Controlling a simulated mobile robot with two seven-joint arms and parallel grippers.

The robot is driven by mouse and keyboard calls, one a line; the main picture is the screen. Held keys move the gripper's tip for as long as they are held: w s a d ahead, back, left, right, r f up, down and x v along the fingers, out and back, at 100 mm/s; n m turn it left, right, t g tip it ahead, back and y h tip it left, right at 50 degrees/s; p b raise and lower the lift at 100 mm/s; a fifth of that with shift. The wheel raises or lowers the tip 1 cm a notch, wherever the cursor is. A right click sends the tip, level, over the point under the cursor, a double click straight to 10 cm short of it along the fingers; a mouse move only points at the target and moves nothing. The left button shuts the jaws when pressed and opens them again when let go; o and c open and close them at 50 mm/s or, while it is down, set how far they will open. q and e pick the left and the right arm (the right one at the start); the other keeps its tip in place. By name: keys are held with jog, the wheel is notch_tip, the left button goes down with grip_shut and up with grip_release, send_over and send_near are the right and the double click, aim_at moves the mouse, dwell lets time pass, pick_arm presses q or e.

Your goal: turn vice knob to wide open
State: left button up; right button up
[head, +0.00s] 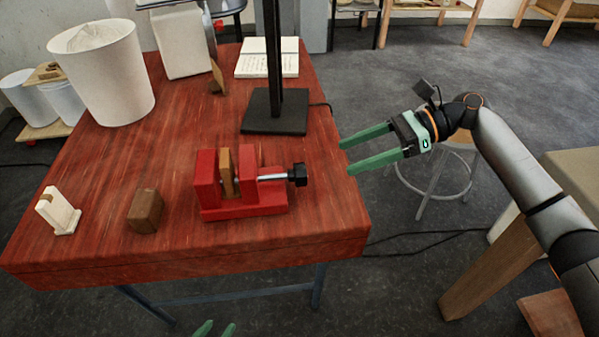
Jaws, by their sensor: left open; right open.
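A red vice (245,207) stands on the red wooden table, near its front right corner. Its black knob (298,175) sits at the right end of a short metal screw (272,177). A brown wooden piece (227,172) stands between the vice's jaws. My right gripper (348,157) is open and empty, to the right of the knob and slightly above it in the picture, apart from it. Its green fingers point left. My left gripper (216,329) shows only as green fingertips at the bottom edge, below the table's front edge.
A lamp base with a black post (275,112) stands behind the vice. A brown block (146,211) and a cream wooden piece (58,211) lie to the left.

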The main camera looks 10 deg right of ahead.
aim_at(304, 173)
jog(key=b+x, duration=0.1)
jog(key=x, duration=0.9)
jog(key=shift+a+f, duration=0.25)
jog(key=shift+a, duration=0.05)
